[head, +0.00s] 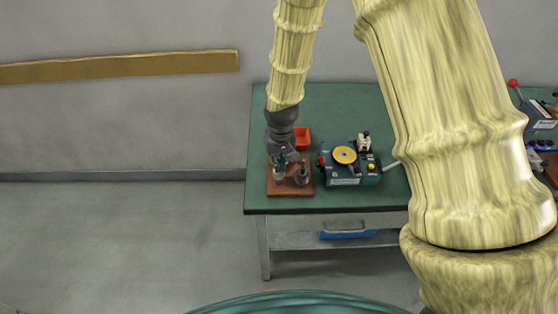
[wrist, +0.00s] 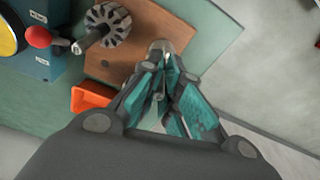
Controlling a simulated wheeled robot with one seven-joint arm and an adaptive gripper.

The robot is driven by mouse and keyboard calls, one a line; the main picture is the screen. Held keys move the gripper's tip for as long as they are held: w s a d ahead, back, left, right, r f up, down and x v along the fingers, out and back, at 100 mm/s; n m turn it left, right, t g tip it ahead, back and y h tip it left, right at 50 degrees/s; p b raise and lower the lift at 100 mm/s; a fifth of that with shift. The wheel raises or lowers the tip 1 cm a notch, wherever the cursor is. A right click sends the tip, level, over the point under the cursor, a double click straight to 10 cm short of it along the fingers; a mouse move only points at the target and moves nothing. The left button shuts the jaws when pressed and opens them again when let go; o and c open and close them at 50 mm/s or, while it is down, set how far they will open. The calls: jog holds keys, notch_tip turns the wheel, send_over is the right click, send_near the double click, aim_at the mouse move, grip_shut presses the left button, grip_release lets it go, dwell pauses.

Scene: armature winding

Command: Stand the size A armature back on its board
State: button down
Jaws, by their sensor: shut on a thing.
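My gripper (head: 282,160) is over the left part of a brown wooden board (head: 290,192) on the green bench. In the wrist view my gripper (wrist: 165,78) has its teal-padded fingers closed around a small grey metal piece (wrist: 162,46), which looks like an armature; the fingers hide most of it. I cannot read a size mark on it or tell whether its lower end touches the board. Another, dark slotted armature (head: 302,174) stands on the right part of the board. It also shows in the wrist view (wrist: 108,25), with its shaft pointing up.
A winding machine (head: 345,172) with a yellow disc and red knob stands right of the board. An orange-red bin (head: 302,138) lies behind the board. The bench's left edge is close to the board. A blue drawer or tray (head: 347,234) is below.

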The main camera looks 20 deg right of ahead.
jog(key=shift+f+b, duration=0.45)
jog(key=shift+f, duration=0.55)
dwell(0.3)
jog(key=c, duration=1.5)
grip_release()
jog(key=shift+c, duration=0.2)
jog(key=shift+r+p, duration=1.7)
jog(key=shift+r, duration=0.6)
jog(key=shift+r, duration=0.1)
notch_tip(320, 180, up, 12)
jog(key=s, duration=0.1)
jog(key=shift+s+f, duration=0.2)
jog(key=shift+s, duration=0.15)
